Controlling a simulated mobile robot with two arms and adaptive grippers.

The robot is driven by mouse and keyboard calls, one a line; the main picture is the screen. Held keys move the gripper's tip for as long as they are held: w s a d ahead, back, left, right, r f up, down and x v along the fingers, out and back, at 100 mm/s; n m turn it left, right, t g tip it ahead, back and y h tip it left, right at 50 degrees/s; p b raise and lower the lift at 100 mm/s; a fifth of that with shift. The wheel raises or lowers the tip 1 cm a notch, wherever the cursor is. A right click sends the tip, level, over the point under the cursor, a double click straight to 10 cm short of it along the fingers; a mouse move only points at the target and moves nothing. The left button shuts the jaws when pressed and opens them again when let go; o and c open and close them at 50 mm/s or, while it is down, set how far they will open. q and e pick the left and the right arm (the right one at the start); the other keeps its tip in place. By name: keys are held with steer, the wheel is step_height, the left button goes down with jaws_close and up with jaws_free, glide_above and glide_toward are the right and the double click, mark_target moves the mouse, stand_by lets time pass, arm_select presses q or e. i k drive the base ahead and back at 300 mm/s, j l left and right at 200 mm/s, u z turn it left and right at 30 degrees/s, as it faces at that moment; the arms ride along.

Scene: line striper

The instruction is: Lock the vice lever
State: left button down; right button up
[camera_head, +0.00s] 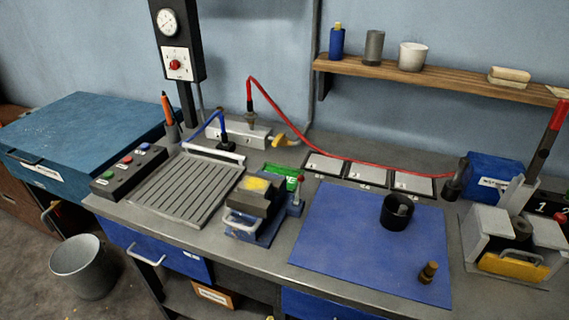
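A small vice-like fixture (255,208) with dark jaws, a yellow patch on top and a blue base stands at the middle of the bench's front edge. A light grey bar handle (240,222) is on its front. A short upright lever with a red knob (299,180) stands at its right side. A grey fixture (487,232) at the right edge has a long dark lever with a red grip (558,114), raised and tilted right. I cannot tell for certain which one is the vice lever. Neither of my grippers is in view.
A blue mat (345,235) holds a black cup (397,212) and a small brass piece (428,272). A ribbed tray (185,190) and button box (128,172) are to the left. A red hose (330,152) crosses the back. A bucket (82,266) stands on the floor.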

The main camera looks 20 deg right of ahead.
mark_target(301, 178)
steer(key=k+l+z, duration=0.2)
steer(key=l, duration=0.15)
steer(key=k+l+z, duration=0.2)
steer(key=l, duration=0.2)
steer(key=l+z, duration=0.2)
steer(key=l, duration=0.15)
steer(key=k+l+z, duration=0.2)
steer(key=l, duration=0.25)
steer(key=l+z, duration=0.25)
steer(key=l, duration=0.15)
